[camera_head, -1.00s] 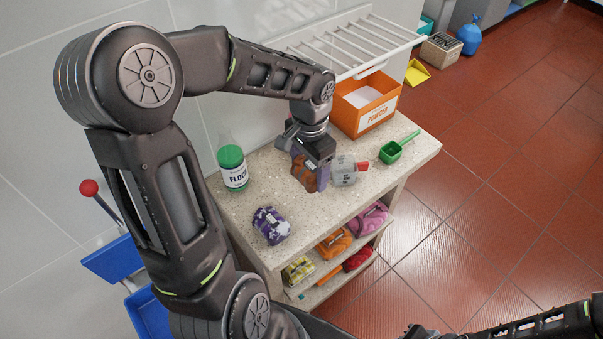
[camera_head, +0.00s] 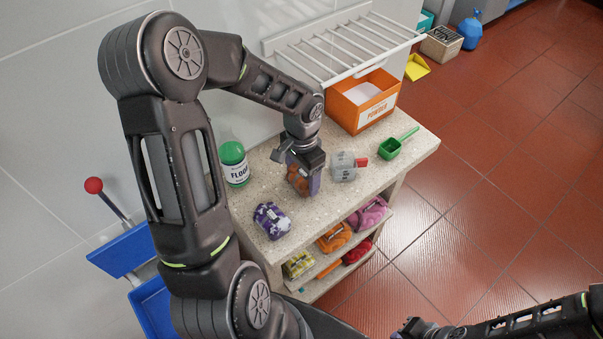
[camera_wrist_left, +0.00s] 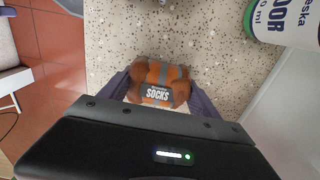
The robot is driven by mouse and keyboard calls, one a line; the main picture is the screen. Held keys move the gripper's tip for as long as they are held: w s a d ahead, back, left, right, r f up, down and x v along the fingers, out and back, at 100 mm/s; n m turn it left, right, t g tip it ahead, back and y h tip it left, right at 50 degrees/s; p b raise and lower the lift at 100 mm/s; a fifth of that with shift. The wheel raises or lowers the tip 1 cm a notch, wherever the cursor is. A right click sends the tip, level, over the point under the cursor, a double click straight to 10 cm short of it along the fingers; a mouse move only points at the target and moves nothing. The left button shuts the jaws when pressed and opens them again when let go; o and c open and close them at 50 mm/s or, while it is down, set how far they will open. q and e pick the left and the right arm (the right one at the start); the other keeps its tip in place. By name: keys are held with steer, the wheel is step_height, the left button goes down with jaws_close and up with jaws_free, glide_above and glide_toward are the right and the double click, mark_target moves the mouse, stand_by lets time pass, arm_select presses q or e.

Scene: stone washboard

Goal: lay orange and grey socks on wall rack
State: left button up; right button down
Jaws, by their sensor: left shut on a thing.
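The orange and grey socks (camera_wrist_left: 158,84), a small bundle with a label reading SOCKS, sit between the two fingers of my left gripper (camera_head: 303,184), which is shut on them. In the head view the fingers partly cover the orange and grey socks (camera_head: 297,181) at the worktop; whether they touch the stone cannot be told. The white wall rack (camera_head: 335,42), a slatted shelf on the tiled wall, is up behind my left gripper. Part of my right arm shows at the bottom right, but its fingertips cannot be made out clearly.
On the stone worktop (camera_head: 235,205) stand a green-capped floor cleaner bottle (camera_head: 235,165), purple-white socks (camera_head: 271,220), a grey bundle (camera_head: 343,166), a green scoop (camera_head: 392,148) and an orange powder box (camera_head: 362,105) under the rack's right side. Several bundles lie on the shelf below.

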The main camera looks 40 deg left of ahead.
mark_target(302, 172)
arm_select(q)
steer(key=shift+a+f, duration=0.15)
steer(key=shift+f, duration=0.05)
steer(key=shift+f+b, duration=0.2)
steer(key=shift+b, duration=0.1)
steer(key=o, duration=1.6)
steer(key=shift+r, duration=0.15)
step_height(302, 172, up, 12)
steer(key=shift+r, duration=0.1)
steer(key=shift+c, duration=0.5)
